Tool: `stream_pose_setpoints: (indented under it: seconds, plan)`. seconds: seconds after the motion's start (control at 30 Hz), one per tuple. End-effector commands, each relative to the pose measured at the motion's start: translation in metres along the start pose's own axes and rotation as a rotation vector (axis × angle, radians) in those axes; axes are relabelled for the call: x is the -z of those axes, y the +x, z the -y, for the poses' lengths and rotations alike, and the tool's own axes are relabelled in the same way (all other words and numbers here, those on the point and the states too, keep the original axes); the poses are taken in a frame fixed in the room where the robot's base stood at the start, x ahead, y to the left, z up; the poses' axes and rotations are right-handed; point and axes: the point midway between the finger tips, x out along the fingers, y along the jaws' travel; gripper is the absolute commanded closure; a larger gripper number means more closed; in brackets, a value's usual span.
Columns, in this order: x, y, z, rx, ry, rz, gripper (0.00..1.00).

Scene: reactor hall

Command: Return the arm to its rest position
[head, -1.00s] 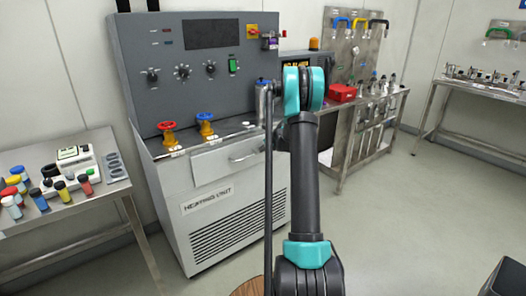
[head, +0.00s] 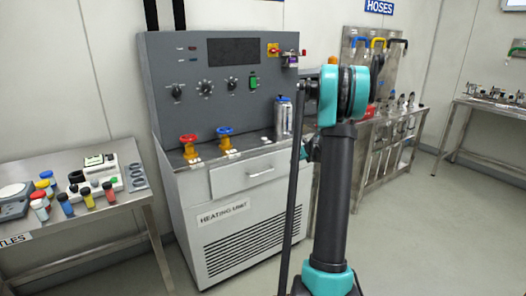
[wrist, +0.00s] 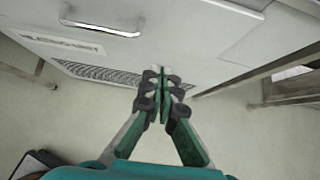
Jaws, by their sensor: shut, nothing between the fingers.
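My arm, dark grey with teal joints, rises in front of the heating unit (head: 235,205) in the head view, its upper joint right of the unit's control panel. The arm hides most of my gripper in the head view. In the wrist view my gripper (wrist: 162,72) points toward the white front of the heating unit (wrist: 215,45). Its green and black fingers are together with nothing between them. The fingertips overlap the lower vent area in the picture; the gap between them and the unit cannot be told.
A metal table (head: 120,203) with bottles stands left. The heating unit carries a red valve (head: 189,147), a blue valve (head: 225,140) and a silver canister (head: 283,118). A hose bench (head: 395,130) stands behind right. Open floor (head: 430,230) lies at right.

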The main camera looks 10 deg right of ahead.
Motion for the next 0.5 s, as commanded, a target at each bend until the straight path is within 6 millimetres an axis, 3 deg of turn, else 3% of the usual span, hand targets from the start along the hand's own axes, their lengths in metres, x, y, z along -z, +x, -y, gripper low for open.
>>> stream_pose_setpoints:
  seconds: [0.17, 0.37, 0.5]
  plan:
    - [0.003, -0.012, -0.028, -0.010, -0.144, -0.026, 1.00]
    - [0.026, -0.051, -0.106, -0.050, -0.613, -0.102, 1.00]
    - [0.054, -0.082, -0.160, -0.096, -0.981, -0.155, 1.00]
